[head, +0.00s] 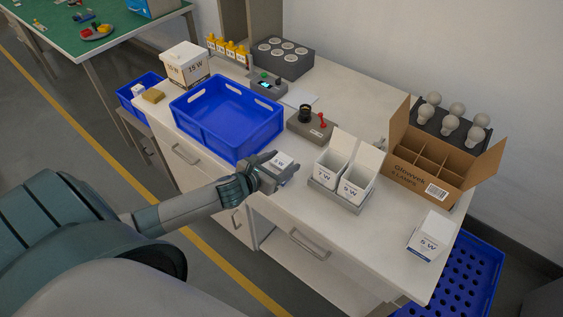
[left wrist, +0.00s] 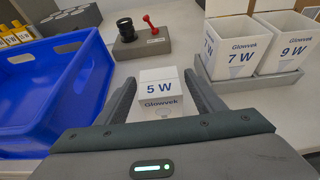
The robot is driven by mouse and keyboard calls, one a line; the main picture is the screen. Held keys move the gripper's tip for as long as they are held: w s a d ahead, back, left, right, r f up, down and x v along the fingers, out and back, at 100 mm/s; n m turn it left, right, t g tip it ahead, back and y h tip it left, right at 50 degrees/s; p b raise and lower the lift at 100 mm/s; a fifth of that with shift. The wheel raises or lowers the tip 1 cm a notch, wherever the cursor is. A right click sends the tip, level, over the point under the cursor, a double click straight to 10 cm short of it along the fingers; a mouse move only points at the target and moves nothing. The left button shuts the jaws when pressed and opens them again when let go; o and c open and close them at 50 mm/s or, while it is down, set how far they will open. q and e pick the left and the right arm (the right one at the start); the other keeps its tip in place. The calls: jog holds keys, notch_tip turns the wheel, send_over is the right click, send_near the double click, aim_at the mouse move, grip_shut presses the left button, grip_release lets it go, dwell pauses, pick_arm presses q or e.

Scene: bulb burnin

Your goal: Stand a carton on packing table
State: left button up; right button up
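My left gripper (head: 280,172) is over the front part of the white packing table (head: 290,215), between the blue tote and the pair of open cartons. In the left wrist view a small white 5 W Glowvek carton (left wrist: 161,90) sits between its two fingers (left wrist: 160,98), which appear shut on the carton's sides. The carton (head: 282,160) also shows at the fingertips in the head view. Its underside is hidden, so I cannot tell whether it touches the table. My right gripper is not in view.
Open 7 W (head: 329,172) and 9 W (head: 355,188) cartons stand in a grey holder to the right. A blue tote (head: 228,115) is left, a divided brown box (head: 425,172) right. A larger white 5 W carton (head: 428,237) stands near the right edge.

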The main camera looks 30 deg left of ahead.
pick_arm(q)
jog(key=shift+r, duration=0.15)
jog(key=shift+s, duration=0.4)
jog(key=d+b+v, duration=0.1)
jog(key=b+v, duration=0.1)
jog(key=v, duration=0.9)
jog(key=shift+a+r+b, duration=0.15)
jog(key=shift+a+b, duration=0.2)
jog(key=shift+a, duration=0.15)
jog(key=shift+s, duration=0.1)
